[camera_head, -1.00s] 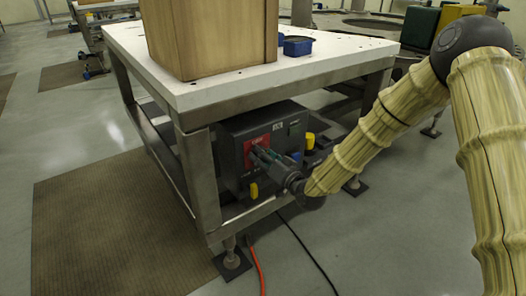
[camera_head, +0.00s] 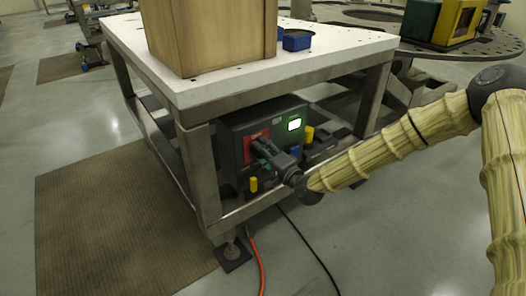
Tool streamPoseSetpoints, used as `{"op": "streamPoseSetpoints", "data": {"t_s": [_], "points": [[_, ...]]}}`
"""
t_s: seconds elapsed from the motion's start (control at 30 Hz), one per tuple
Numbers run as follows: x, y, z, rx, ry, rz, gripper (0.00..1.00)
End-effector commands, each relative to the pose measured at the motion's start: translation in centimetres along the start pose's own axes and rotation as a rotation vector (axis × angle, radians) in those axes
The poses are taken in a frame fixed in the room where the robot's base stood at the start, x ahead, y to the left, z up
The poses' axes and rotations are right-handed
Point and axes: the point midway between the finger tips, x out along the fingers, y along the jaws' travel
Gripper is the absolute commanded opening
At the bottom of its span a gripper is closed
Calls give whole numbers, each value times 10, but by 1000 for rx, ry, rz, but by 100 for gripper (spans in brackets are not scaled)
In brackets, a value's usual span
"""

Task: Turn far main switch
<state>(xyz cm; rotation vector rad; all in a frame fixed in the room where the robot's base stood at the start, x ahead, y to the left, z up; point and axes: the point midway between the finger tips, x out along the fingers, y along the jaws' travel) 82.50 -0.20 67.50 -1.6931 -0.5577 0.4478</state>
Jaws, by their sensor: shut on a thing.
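A dark grey control box (camera_head: 268,118) sits on the lower shelf under the white-topped table. Its front has a red panel (camera_head: 249,153), where the main switch is. The switch handle is mostly hidden behind my gripper. My gripper (camera_head: 262,150) is at the red panel, coming in from the right, and is shut on the switch handle. A small display (camera_head: 294,124) at the upper right of the box face is lit green-white.
The white table top (camera_head: 345,48) carries a wooden box (camera_head: 208,35) and blue blocks (camera_head: 296,40). A metal leg (camera_head: 202,175) stands left of the control box. Yellow parts (camera_head: 253,184) sit near it. An orange cable (camera_head: 257,262) and a black cable lie on the floor.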

Motion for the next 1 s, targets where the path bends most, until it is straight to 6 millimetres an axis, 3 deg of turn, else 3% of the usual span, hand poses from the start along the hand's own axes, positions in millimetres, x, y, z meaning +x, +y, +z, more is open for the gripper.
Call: {"op": "streamPoseSetpoints", "data": {"t_s": [0.63, 0.67, 0.77, 1.0], "points": [[0, 1, -1, 50, 3, 0, 27], [0, 1, -1, 50, 3, 0, 55], [0, 0, -1, 50, 3, 0, 73], [0, 0, 0, 49, 1, 0, 73]]}}
